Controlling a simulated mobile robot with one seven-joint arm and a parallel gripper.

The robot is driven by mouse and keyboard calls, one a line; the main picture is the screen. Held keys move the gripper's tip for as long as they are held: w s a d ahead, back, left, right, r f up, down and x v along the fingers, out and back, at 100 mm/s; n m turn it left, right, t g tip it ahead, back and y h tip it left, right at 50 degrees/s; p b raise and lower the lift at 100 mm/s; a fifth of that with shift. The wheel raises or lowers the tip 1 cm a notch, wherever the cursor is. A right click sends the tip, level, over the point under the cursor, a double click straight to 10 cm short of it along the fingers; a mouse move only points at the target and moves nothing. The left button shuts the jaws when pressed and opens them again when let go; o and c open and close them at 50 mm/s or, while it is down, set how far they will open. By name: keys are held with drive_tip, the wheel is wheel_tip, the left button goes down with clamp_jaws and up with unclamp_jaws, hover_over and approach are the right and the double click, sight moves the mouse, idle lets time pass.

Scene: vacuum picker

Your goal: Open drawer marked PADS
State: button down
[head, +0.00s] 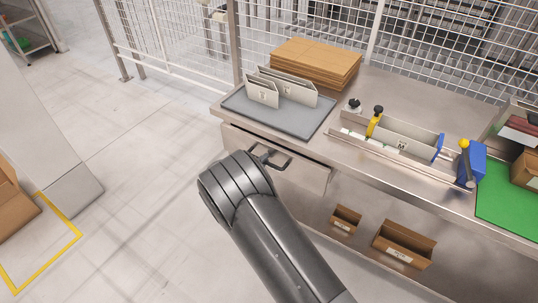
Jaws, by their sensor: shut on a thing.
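A metal drawer front (308,178) sits under the left end of the workbench, below the grey tray. No PADS marking is readable on the part that shows, and the left part of the front is hidden by my arm. I cannot tell whether the drawer stands a little out from the bench. My dark arm reaches up from the bottom of the picture, and its rounded end lies just in front of the handle.
On the metal workbench (343,154) are a grey tray (290,119) with upright dividers, a cardboard stack (316,62), a long narrow bin (401,144) and a green mat (503,210). Small cardboard boxes (404,246) sit below. Open floor (140,150) lies left; mesh fencing stands behind.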

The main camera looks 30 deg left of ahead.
drive_tip(key=f+v, duration=0.2)
drive_tip(key=v, duration=1.1)
drive_tip(key=s+f+v, duration=0.1)
drive_tip(key=f+v, duration=0.2)
drive_tip(key=v, duration=1.1)
drive_tip(key=shift+s+f, duration=0.25)
drive_tip(key=shift+f, duration=0.1)
drive_tip(key=c, duration=1.8)
unclamp_jaws()
drive_tip(key=v, duration=1)
drive_tip(key=shift+s, duration=0.4)
drive_tip(key=shift+w+r, duration=0.1)
